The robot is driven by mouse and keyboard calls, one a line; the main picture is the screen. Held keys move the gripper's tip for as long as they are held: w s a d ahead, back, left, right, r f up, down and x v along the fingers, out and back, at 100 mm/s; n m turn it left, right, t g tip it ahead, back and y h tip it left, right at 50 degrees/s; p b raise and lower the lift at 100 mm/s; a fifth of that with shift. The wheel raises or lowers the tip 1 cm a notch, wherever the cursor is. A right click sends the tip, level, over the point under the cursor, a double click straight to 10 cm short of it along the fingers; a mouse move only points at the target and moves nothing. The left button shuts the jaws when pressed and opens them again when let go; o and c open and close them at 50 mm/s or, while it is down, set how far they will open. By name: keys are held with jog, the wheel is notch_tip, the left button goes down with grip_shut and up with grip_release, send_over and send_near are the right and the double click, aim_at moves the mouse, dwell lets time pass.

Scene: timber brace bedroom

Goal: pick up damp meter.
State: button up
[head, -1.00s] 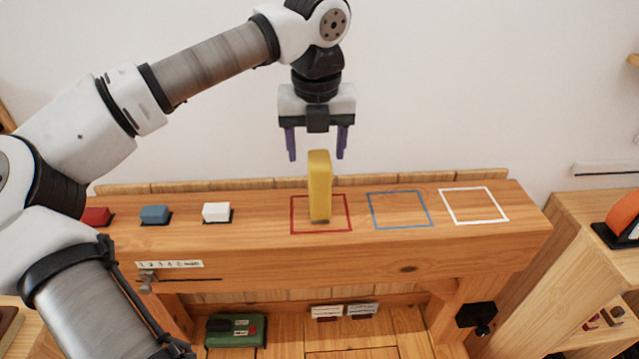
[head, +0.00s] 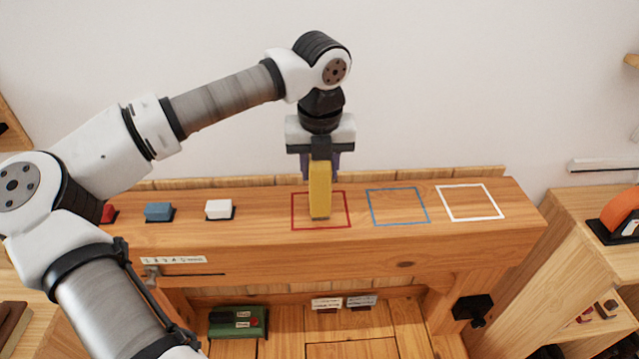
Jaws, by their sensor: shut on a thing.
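A tall yellow block-shaped thing, which I take to be the damp meter (head: 320,190), stands upright inside the red square outline (head: 342,226) on the timber beam (head: 400,246). My gripper (head: 321,172) points straight down over it and is shut on its upper part. The meter hides much of the fingers, which show at its left and right sides. Its foot appears to be on the beam top; I cannot see any gap there.
Blue (head: 398,207) and white (head: 470,203) outlines to the right are empty. Red (head: 108,212), blue (head: 159,211) and white (head: 218,208) blocks sit to the left. A green box (head: 237,322) lies below. A shelf unit (head: 590,240) stands at the right.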

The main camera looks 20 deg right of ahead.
jog(key=shift+c, duration=1.2)
